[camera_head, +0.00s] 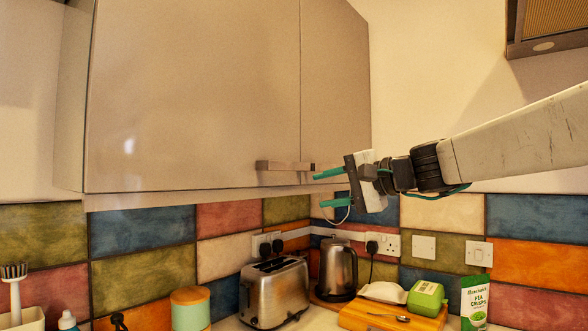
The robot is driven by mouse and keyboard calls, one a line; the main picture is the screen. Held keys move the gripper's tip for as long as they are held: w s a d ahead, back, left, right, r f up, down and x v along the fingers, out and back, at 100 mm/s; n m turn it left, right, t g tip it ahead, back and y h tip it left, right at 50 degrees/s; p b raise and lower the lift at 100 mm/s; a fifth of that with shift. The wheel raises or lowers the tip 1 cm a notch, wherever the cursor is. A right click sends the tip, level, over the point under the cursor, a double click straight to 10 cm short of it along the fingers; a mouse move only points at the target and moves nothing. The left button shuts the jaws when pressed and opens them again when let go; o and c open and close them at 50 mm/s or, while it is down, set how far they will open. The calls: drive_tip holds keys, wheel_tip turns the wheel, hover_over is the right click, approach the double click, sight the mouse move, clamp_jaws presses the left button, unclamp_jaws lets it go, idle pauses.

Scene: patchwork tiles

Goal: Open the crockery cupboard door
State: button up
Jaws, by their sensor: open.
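A glossy beige wall cupboard, which I take to be the crockery cupboard, has a wide left door (195,95) and a narrower right door (335,85). Both doors look shut. A bar handle (283,165) sits low on the left door near the seam. A second handle (322,166) shows just right of the seam, partly behind my upper finger. My gripper (311,190) comes in from the right with two teal fingers pointing left. It is open and empty, near the cupboard's lower edge. I cannot tell whether a finger touches the right handle.
An extractor hood (548,28) is at upper right.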

drive_tip(key=m+t+y, duration=0.1)
drive_tip(key=m+t, duration=0.1)
approach(292, 166)
drive_tip(key=a, duration=0.1)
drive_tip(key=x, duration=0.8)
drive_tip(key=shift+w+d, duration=0.1)
drive_tip(key=shift+w, duration=0.15)
clamp_jaws()
drive_tip(key=shift+d, duration=0.1)
